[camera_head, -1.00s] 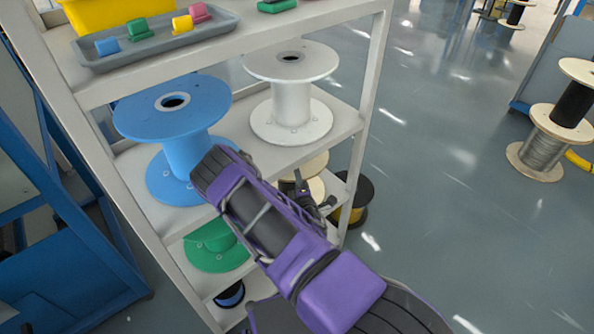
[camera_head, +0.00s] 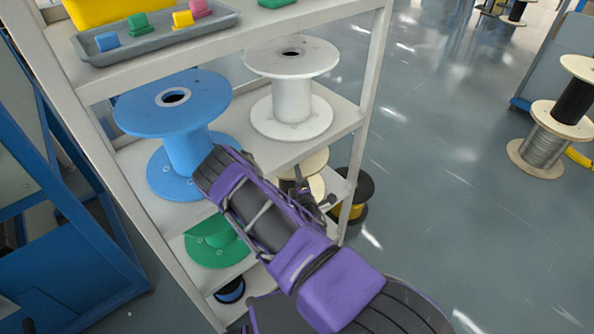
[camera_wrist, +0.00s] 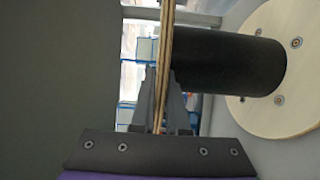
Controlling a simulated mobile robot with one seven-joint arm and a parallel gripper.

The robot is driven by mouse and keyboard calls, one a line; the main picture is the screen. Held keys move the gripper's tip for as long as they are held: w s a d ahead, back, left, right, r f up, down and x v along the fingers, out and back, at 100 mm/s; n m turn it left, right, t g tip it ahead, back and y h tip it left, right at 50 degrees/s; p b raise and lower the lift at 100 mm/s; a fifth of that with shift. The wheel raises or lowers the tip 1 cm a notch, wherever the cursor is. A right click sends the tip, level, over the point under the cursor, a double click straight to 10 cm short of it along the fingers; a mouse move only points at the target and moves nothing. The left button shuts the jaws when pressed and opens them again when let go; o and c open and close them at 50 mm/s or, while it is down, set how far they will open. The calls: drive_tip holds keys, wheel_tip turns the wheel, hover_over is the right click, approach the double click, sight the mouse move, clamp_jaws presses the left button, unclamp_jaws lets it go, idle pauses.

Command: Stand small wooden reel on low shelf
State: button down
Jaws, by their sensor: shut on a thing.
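The small wooden reel (camera_wrist: 275,70) has pale plywood flanges and a black core (camera_wrist: 225,62). In the wrist view my gripper (camera_wrist: 164,85) is shut on the edge of its near flange, which shows edge-on between the fingers. In the head view the wooden reel (camera_head: 316,160) is partly hidden behind my gripper (camera_head: 306,195) and the middle shelf, near the rack's right post. The low shelf (camera_head: 226,276) bears a green reel (camera_head: 213,246) at its left. Whether the wooden reel touches the low shelf cannot be told.
A blue reel (camera_head: 175,110) and a white reel (camera_head: 291,100) stand on the middle shelf (camera_head: 262,150), close above my arm. A black reel with yellow winding (camera_head: 359,190) stands beyond the right post. A grey tray (camera_head: 160,45) lies on top.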

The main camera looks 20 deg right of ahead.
drive_tip(key=c, duration=0.8)
unclamp_jaws()
drive_tip(key=shift+f, duration=0.1)
drive_tip(key=shift+c, duration=0.2)
drive_tip(key=shift+f, duration=0.1)
drive_tip(key=shift+s, duration=0.2)
drive_tip(key=s+a+p, duration=0.1)
drive_tip(key=s+a, duration=0.1)
drive_tip(key=s, duration=1.5)
drive_tip(key=shift+a, duration=0.2)
drive_tip(key=shift+w, duration=0.1)
